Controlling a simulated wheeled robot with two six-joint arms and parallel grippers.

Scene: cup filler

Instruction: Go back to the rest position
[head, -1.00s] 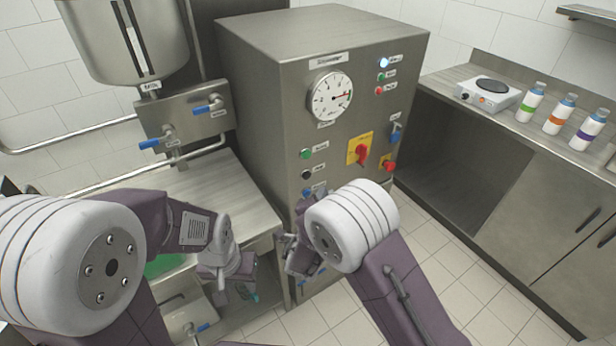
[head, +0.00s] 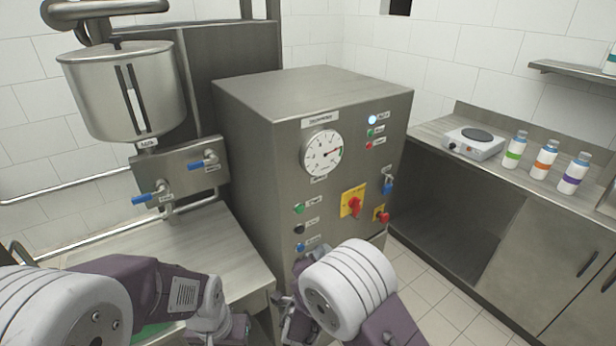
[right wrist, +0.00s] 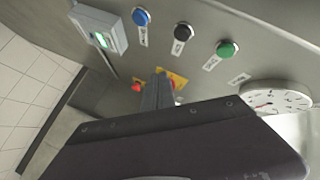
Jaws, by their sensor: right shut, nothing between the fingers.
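My right gripper (head: 286,318) is low in the head view, in front of the steel control cabinet (head: 250,150). In the right wrist view its fingers (right wrist: 158,95) are shut with nothing between them, and the cabinet's buttons show beyond. My left gripper (head: 236,328) is at the bottom of the head view, left of the right one and over the front of the steel counter. It is partly cut off, and its fingers are too unclear to judge.
The cabinet carries a dial (head: 323,152), a red switch on yellow (head: 353,202) and several buttons. A milk tank (head: 110,95) with blue-handled taps (head: 150,197) stands left. A right-hand counter holds a hotplate (head: 473,144) and bottles (head: 545,160). Floor (head: 440,300) shows between.

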